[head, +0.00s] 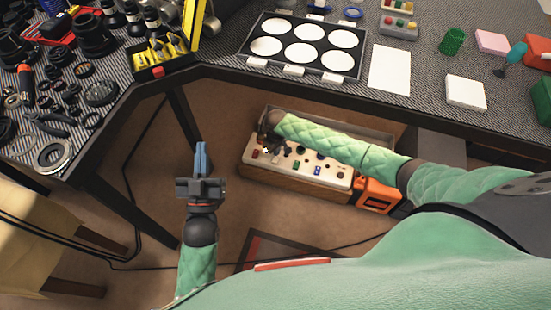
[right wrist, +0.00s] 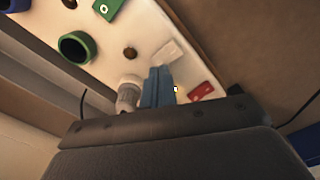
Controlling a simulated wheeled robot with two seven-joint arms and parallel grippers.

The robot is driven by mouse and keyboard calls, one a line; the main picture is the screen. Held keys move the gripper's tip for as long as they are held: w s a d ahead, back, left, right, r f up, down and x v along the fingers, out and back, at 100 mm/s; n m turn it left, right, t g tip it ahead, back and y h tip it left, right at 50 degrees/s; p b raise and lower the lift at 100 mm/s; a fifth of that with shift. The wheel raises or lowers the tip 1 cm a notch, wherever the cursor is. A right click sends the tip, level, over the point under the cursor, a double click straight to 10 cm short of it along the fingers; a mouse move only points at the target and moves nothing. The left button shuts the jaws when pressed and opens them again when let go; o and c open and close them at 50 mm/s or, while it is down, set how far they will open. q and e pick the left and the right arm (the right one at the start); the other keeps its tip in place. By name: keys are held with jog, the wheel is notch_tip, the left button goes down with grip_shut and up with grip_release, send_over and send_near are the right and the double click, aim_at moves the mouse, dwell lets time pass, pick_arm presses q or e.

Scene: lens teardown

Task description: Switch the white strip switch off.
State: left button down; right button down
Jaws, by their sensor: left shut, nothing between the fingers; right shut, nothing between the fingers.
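A cream control panel (head: 328,177) with several coloured switches and knobs sits low, below the bench. In the right wrist view, a pale strip-like piece (right wrist: 168,53) lies flat on the panel, just beyond my fingertips; it looks like the white strip switch, but I cannot read its position. My right gripper (right wrist: 160,72) is shut with blue fingers close to this piece; I cannot tell whether they touch it. In the head view, the right gripper's fingertips are hard to make out over the panel's left end. My left gripper (head: 201,146) is shut and empty, left of the panel.
Around the strip are a red switch (right wrist: 201,91), a whitish knob (right wrist: 128,93), a green ring (right wrist: 77,47) and a green switch (right wrist: 108,8). An orange device (head: 376,196) stands right of the panel. The cluttered bench (head: 222,58) runs above.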

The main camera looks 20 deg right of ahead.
jog(key=shift+r, duration=0.25)
jog(key=shift+r+p, duration=0.2)
jog(key=shift+p, duration=0.3)
jog(key=shift+r+p, duration=0.25)
jog(key=shift+p, duration=0.05)
pick_arm(q)
jog(key=shift+s+f+g+y, duration=0.95)
jog(key=shift+f+g, duration=3.05)
jog(key=shift+f, duration=7.2)
pick_arm(e)
jog(key=shift+r, duration=0.2)
jog(key=shift+r+p, duration=0.15)
jog(key=shift+p, duration=0.3)
jog(key=shift+r, duration=0.2)
jog(key=shift+r+p, duration=0.6)
jog(key=shift+p, duration=0.3)
pick_arm(q)
jog(key=s+f+g+p, duration=0.1)
jog(key=s+f+g, duration=0.6)
jog(key=s+f, duration=0.6)
jog(key=shift+a+f+y, duration=0.4)
jog(key=shift+f+y, duration=0.05)
jog(key=shift+f, duration=1.3)
pick_arm(e)
jog(key=shift+r, duration=0.55)
